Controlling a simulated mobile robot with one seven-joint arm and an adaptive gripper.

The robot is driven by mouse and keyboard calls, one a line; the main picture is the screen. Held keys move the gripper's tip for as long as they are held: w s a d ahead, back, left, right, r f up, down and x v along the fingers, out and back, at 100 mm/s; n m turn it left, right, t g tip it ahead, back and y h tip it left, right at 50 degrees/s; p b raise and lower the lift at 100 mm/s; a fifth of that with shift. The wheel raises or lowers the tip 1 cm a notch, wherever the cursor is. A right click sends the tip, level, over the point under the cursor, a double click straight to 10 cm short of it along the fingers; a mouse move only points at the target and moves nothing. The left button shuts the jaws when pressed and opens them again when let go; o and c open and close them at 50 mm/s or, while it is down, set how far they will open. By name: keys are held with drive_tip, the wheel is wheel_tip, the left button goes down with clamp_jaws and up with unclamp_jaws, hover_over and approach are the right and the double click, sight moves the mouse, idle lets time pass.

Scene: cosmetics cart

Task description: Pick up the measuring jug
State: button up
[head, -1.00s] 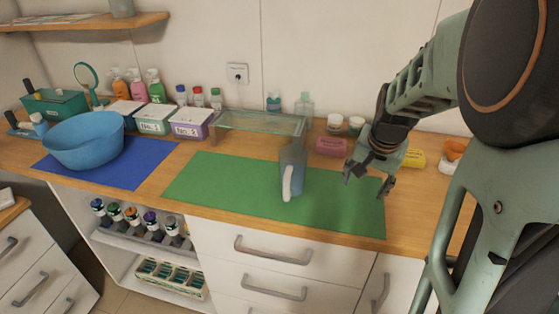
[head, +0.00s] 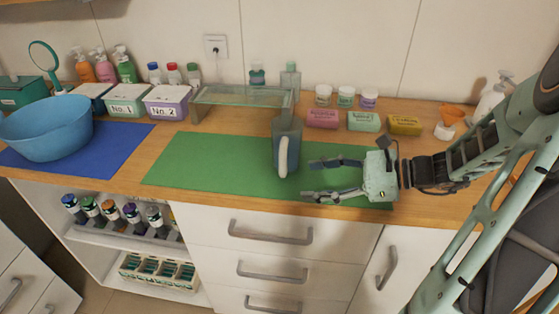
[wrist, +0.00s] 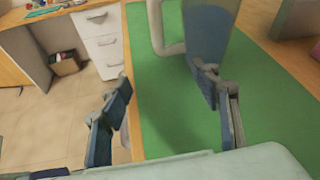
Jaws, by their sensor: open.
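The measuring jug (head: 286,144) stands upright on the green mat (head: 215,165); it is bluish and see-through, with a pale handle facing the counter's front edge. My gripper (head: 322,178) is open and empty, low over the mat to the right of the jug, its fingers pointing left towards it. In the wrist view the jug (wrist: 208,35) is at the top, with its handle (wrist: 160,30) to its left. My gripper's fingers (wrist: 165,118) are spread below it there, the right finger close to the jug's lower end. I cannot tell if they touch.
A glass shelf (head: 240,97) stands behind the jug. Pink (head: 322,118), green (head: 363,121) and yellow (head: 404,124) packs lie behind my gripper. A blue basin (head: 45,128) sits on a blue mat (head: 120,145) at the left. The green mat left of the jug is clear.

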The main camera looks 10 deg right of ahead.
sight(299, 151)
drive_tip(key=d+m+t, duration=0.1)
drive_tip(key=w+d+r+m+t+y+b, duration=0.1)
drive_tip(key=d+t, duration=0.1)
drive_tip(key=w+d+m+t+b, duration=0.1)
drive_tip(key=m+t, duration=0.1)
drive_tip(key=shift+d+r, duration=0.15)
drive_tip(key=shift+d, duration=0.2)
drive_tip(key=shift+w+r+y, duration=0.15)
drive_tip(key=shift+y, duration=0.15)
drive_tip(key=b+x, duration=0.2)
drive_tip(key=x, duration=0.8)
drive_tip(key=shift+w+a, duration=0.1)
drive_tip(key=shift+w, duration=0.2)
drive_tip(key=c, duration=1.2)
drive_tip(key=shift+r, duration=0.25)
